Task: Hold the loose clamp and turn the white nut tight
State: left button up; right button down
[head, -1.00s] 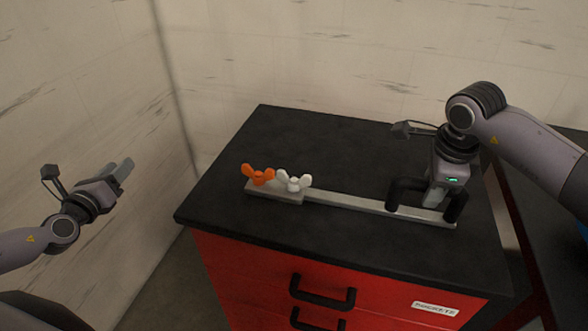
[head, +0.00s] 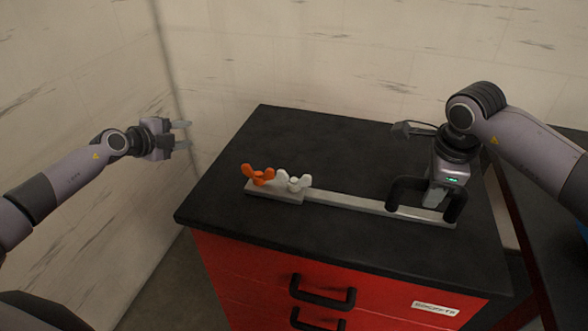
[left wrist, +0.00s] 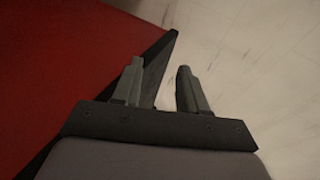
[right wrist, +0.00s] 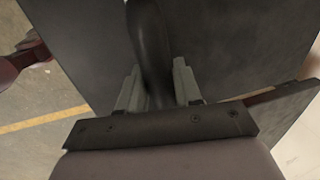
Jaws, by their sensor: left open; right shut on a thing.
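The clamp (head: 345,203) is a long grey bar lying on the black cabinet top, with a black handle (head: 407,187) at its right end. A white wing nut (head: 293,182) and an orange wing nut (head: 259,176) sit side by side on its left end. My right gripper (head: 437,200) is shut on the black handle; the handle also shows between its fingers in the right wrist view (right wrist: 150,45). My left gripper (head: 183,135) is open and empty, left of the cabinet and apart from the nuts. It also shows open in the left wrist view (left wrist: 158,82).
The red cabinet (head: 250,275) has black drawer handles and a label on its front. Its black top (head: 320,140) is clear behind and in front of the bar. A pale wall stands at the left and back. Another dark surface (head: 550,205) lies at the right.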

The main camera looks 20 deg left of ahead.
pick_arm(q)
jog(key=w+d+r+g, duration=0.1)
jog(key=d, duration=0.2)
jog(key=w+d+r+n+g+h, duration=0.1)
jog(key=d, duration=0.2)
jog(key=w+d+r+g+h, duration=0.1)
jog(key=d, duration=0.2)
jog(key=shift+w+n, duration=0.3)
jog(key=d+r+m+g+h, duration=0.15)
jog(key=d+g, duration=0.25)
jog(key=d, duration=0.7)
jog(key=m+g+y, duration=0.4)
jog(key=g+y, duration=0.2)
jog(key=y, duration=0.1)
send_near(294, 179)
jog(key=shift+h, duration=0.25)
jog(key=f, duration=0.7)
jog(key=shift+a+f, duration=0.2)
jog(key=shift+f, duration=0.05)
